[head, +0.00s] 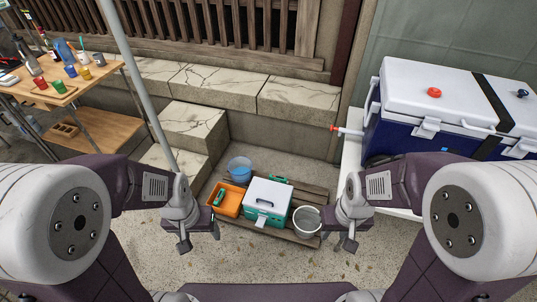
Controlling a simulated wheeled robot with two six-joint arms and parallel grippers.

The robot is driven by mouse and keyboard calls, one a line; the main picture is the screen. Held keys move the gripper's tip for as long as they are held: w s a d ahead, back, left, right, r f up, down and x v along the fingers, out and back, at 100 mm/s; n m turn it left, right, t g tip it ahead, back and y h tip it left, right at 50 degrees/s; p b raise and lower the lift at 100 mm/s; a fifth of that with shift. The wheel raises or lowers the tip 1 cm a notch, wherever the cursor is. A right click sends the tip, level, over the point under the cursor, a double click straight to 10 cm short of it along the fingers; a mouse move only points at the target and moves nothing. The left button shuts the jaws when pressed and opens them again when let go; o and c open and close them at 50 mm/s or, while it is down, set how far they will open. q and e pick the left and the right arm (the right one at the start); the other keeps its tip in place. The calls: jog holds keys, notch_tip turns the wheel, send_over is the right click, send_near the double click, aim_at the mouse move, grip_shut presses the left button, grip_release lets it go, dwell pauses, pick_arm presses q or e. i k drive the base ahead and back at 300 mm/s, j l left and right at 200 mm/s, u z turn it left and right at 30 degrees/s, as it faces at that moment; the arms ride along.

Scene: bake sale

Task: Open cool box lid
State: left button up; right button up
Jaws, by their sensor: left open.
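A small cool box (267,194) with a white lid and teal body stands on a low wooden pallet in the middle of the head view. Its lid is shut, with a latch on the front and a teal handle behind. A much larger blue cool box (400,138) with white lids stands at the right, also shut. My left gripper (199,239) is open and empty, left of and in front of the small box. My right gripper (337,240) looks open and empty, to the right near a grey bucket. Neither gripper touches a cool box.
An orange tray (230,203), a blue bucket (240,167) and the grey bucket (306,220) crowd the small box on the pallet (283,234). A wooden table (95,76) with cups and bottles is at the left. Stone steps (195,125) lie behind.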

aim_at(265, 196)
jog(key=i+j, duration=0.4)
jog(key=i, duration=0.2)
jog(key=i+j, duration=0.35)
jog(key=i, duration=0.25)
jog(key=z, duration=0.05)
